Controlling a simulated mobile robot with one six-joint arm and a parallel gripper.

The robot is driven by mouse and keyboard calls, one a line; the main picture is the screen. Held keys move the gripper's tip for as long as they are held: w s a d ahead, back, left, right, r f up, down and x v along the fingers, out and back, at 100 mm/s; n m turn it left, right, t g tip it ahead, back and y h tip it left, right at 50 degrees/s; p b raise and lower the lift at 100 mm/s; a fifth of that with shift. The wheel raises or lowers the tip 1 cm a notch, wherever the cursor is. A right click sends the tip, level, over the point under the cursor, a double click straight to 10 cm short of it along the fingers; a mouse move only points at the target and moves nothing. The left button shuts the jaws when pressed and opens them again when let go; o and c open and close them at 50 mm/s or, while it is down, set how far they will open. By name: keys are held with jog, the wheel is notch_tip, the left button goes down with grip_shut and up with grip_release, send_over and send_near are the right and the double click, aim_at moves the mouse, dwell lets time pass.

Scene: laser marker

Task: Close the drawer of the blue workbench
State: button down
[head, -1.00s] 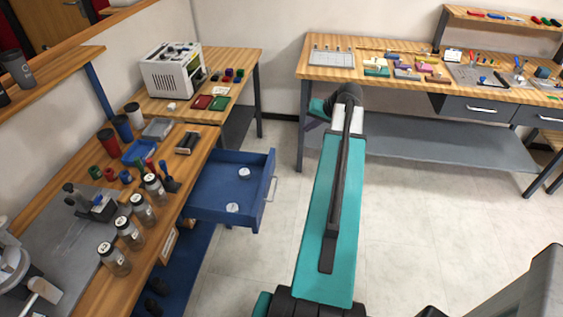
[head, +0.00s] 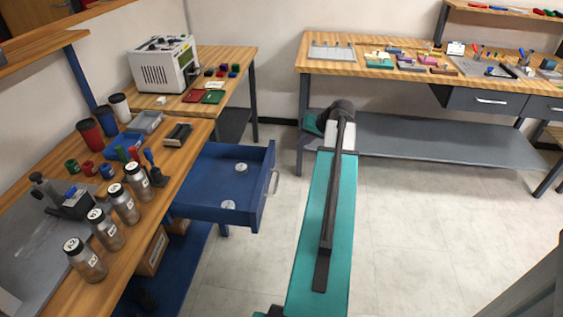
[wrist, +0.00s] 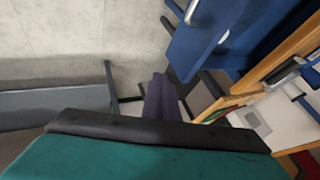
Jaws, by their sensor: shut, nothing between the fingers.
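The blue workbench (head: 170,180) stands at the left with a wooden top. Its blue drawer (head: 200,210) is pulled out to the right, with a pale bar handle (head: 275,182) on its front. Two white round items (head: 228,205) lie inside it. The drawer also shows at the upper right of the wrist view (wrist: 205,50), its handle near the top edge (wrist: 191,10). My gripper (wrist: 160,95) is shut and empty, with dark purplish fingers, apart from the drawer. In the head view my arm's far end is beyond and right of the drawer front; the fingertips are unclear there.
Jars (head: 85,258), cups and small parts crowd the workbench top. A white machine (head: 163,63) stands on the table behind. A second bench (head: 430,72) with a grey lower shelf (head: 430,140) runs along the back wall. The pale floor (head: 400,215) right of my arm is clear.

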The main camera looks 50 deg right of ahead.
jog(key=shift+d+f, duration=0.1)
jog(key=shift+f, duration=0.55)
jog(key=w+a+f, duration=0.1)
jog(key=w+f, duration=0.7)
jog(key=w, duration=0.1)
jog(key=shift+w+a+p, duration=0.15)
jog(key=shift+a+p, duration=0.1)
jog(key=shift+p, duration=0.15)
dwell(0.3)
